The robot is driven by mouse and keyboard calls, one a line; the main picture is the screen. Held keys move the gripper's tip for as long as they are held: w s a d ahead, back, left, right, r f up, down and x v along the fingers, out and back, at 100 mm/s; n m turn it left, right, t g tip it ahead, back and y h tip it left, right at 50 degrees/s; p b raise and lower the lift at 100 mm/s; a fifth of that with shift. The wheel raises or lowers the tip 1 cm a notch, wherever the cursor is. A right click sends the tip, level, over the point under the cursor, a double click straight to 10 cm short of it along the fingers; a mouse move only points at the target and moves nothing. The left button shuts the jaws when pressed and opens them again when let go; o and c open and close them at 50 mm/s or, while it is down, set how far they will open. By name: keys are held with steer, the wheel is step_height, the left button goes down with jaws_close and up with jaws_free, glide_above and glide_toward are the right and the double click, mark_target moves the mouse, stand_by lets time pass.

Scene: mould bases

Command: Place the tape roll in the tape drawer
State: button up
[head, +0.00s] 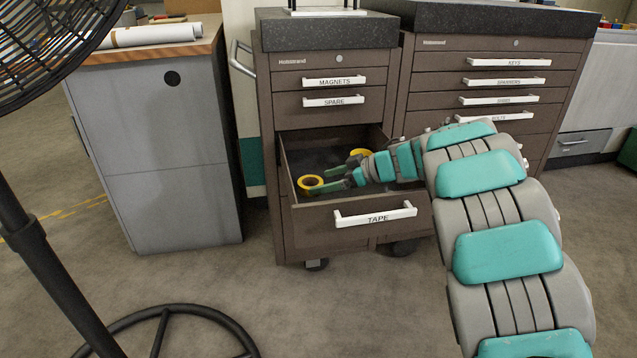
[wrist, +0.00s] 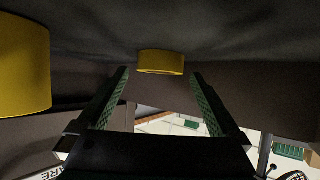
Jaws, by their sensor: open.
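The drawer labelled TAPE (head: 300,222) is pulled open in the lower part of the brown cabinet. My gripper (head: 330,176) is inside the drawer opening, pointing left, with its fingers apart. One yellow tape roll (head: 311,184) is at the drawer's left side by the fingertips. A second yellow roll (head: 360,154) is farther back, partly hidden by my gripper. In the wrist view, a yellow roll (wrist: 162,63) appears just beyond the open fingers (wrist: 160,75), and another (wrist: 22,65) fills the left edge. I cannot tell whether either finger touches a roll.
Shut MAGNETS (head: 333,81) and SPARE (head: 333,101) drawers are above the open one. A second brown cabinet (head: 480,55) stands on the right. A grey cabinet (head: 165,150) and a black fan (head: 40,240) are on the left.

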steer(key=shift+v, duration=2.3)
